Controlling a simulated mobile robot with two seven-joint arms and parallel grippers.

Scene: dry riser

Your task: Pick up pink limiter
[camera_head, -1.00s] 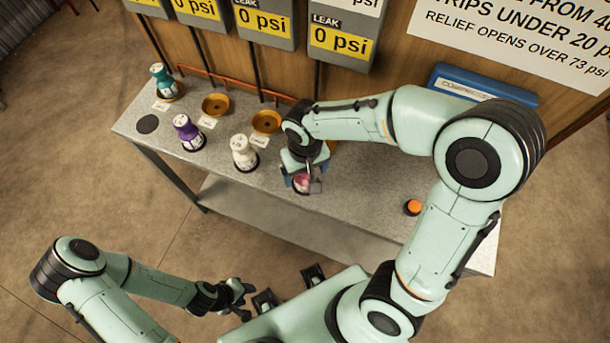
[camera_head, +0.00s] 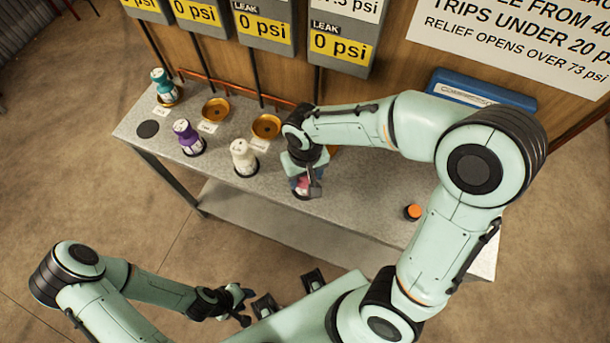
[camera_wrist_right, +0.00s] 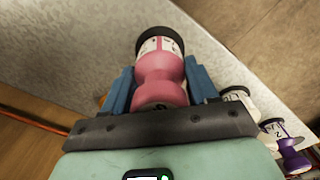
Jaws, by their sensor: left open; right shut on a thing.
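The pink limiter (camera_wrist_right: 160,72) is a waisted pink body with a pale label band and a dark end ring. It sits between the blue fingers of my right gripper (camera_wrist_right: 160,90), which is shut on it. In the head view the pink limiter (camera_head: 302,186) is mostly hidden by my right gripper (camera_head: 305,183), low over the table's front part. I cannot tell whether its base touches the table. My left gripper (camera_head: 243,305) is open and empty, in front of the table and low at the picture's bottom.
On the table (camera_head: 365,210) stand a white limiter (camera_head: 244,157), a purple one (camera_head: 188,137) and a teal one (camera_head: 162,83) on a gold dish. Two gold dishes (camera_head: 215,109) (camera_head: 266,127) are empty. An orange button (camera_head: 413,212) sits at right. Gauge panels (camera_head: 341,42) hang behind.

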